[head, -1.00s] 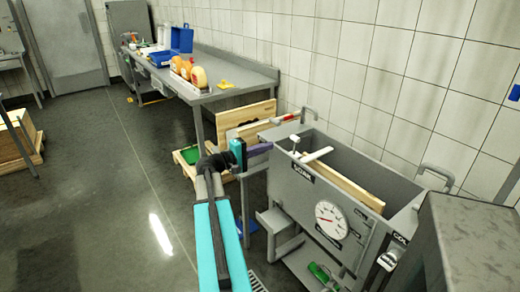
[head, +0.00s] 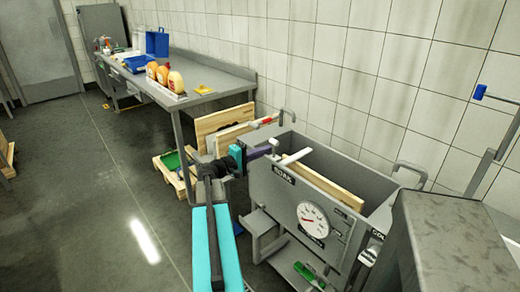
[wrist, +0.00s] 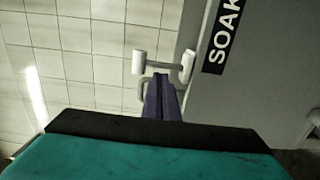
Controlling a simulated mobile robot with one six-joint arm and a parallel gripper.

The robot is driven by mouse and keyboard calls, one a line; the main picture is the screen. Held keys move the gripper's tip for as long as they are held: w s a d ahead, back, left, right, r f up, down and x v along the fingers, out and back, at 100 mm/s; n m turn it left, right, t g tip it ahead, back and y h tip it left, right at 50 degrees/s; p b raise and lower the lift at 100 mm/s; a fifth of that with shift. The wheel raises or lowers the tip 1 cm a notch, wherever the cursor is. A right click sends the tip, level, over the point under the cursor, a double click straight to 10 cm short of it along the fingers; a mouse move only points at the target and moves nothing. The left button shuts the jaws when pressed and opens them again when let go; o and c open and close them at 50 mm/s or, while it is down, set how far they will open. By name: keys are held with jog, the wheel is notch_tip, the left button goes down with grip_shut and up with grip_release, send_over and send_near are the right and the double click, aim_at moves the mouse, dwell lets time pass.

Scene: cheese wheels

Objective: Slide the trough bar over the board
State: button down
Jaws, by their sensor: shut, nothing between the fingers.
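The grey trough (head: 262,188) carries a SOAK label and a round dial on its front. The wooden board (head: 335,189) stands on edge inside it, along its length. The white trough bar (head: 297,156) lies across the trough near the board's left end, with a white knob at its outer end. In the wrist view the bar's white handle (wrist: 139,62) shows beside the SOAK wall. My gripper (head: 270,148) is at the trough's left end, close to the bar's knob. Its purple fingers (wrist: 162,98) are shut and empty, tips by the bar's thin rod; I cannot tell whether they touch.
A workbench (head: 228,87) with orange-and-cream wheels and blue boxes stands behind at left. Wooden boards (head: 222,122) lean below it. A grey block (head: 440,235) stands at the right front. The floor (head: 95,200) at left is open.

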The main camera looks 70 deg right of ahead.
jog(key=shift+s+a, duration=0.1)
jog(key=shift+s, duration=0.1)
dwell(0.3)
jog(key=shift+s+a+b, duration=0.5)
jog(key=shift+s+b, duration=0.05)
jog(key=shift+s, duration=0.2)
jog(key=shift+s+a+b, duration=0.45)
jog(key=shift+s+b, duration=0.1)
jog(key=shift+s, duration=0.25)
jog(key=shift+s+a+b, duration=0.5)
jog(key=shift+s+b, duration=0.05)
jog(key=shift+s, duration=0.2)
jog(key=shift+f, duration=0.1)
jog(key=w+a+b, duration=0.2)
jog(key=w+a, duration=0.4)
jog(key=w, duration=0.4)
jog(key=shift+a, duration=0.15)
jog(key=shift+w, duration=0.15)
